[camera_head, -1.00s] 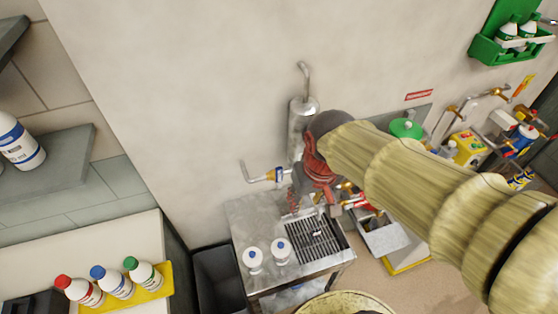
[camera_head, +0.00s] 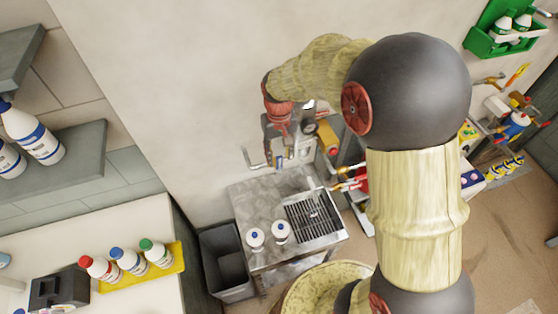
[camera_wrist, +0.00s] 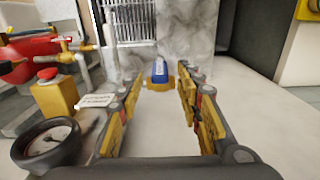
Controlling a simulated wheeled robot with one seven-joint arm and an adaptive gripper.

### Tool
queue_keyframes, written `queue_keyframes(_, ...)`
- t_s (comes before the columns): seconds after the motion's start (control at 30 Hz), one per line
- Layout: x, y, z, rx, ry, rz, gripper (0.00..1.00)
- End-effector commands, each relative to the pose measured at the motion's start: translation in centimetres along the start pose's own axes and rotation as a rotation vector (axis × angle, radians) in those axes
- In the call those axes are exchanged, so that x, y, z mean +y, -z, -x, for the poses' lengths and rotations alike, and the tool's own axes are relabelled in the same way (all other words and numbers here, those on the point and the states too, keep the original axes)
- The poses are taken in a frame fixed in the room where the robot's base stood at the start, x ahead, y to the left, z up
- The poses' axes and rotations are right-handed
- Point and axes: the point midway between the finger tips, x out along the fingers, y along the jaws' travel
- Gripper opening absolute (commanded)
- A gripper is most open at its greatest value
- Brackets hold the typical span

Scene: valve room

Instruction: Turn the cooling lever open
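The lever with a blue grip (camera_wrist: 160,71) on a brass fitting shows in the wrist view, in line with the gap between my fingers. I take it for the cooling lever; no legible label on it confirms this. My gripper (camera_wrist: 165,82) is open, with yellow-padded fingers on either side of the lever's line. I see no clear contact. In the head view, my gripper (camera_head: 287,150) is by the wall above the metal bench, beside a bent pipe (camera_head: 254,160). A small blue part (camera_head: 278,162) shows beside my gripper, and the rest is largely hidden.
A round gauge (camera_wrist: 48,145), a yellow box with a red button (camera_wrist: 55,92) and red piping lie left of my gripper in the wrist view. Two white bottles (camera_head: 268,234) stand on the metal bench (camera_head: 262,195) near its grate. A grey bin (camera_head: 226,262) stands left.

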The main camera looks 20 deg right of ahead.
Motion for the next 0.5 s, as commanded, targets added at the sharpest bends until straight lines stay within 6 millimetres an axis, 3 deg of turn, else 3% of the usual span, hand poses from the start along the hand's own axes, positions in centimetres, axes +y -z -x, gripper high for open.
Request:
queue_keyframes(0.2,0.0,-0.1,-3.0,-0.002,0.000,0.000,0.36)
queue_keyframes(0.5,0.0,0.0,-4.0,0.001,0.000,0.000,0.36)
